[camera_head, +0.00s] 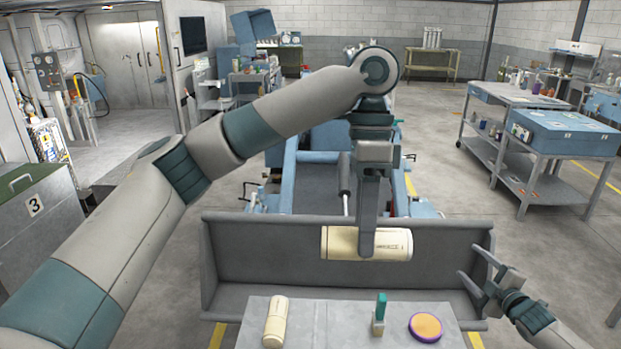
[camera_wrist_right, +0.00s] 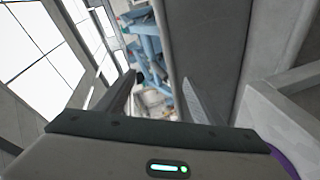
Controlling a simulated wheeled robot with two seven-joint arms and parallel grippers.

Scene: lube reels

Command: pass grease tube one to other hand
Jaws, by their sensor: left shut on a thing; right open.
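A cream grease tube (camera_head: 340,243) is held level in my left gripper (camera_head: 368,250), whose fingers reach down and close around it. The tube hangs in front of the grey trough's back wall, above the small table. A second cream tube (camera_head: 276,322) lies on the table at the left. My right gripper (camera_head: 486,278) is open and empty at the right end of the trough, apart from the held tube. In the right wrist view its two spread fingers (camera_wrist_right: 158,98) have nothing between them. I cannot tell which tube is number one.
The grey trough (camera_head: 240,262) spans behind the small table (camera_head: 345,318). A green-topped brush-like item (camera_head: 380,315) and an orange disc with a purple rim (camera_head: 425,326) stand on the table. Blue machinery (camera_head: 320,140) lies behind. A cart (camera_head: 560,130) stands far right.

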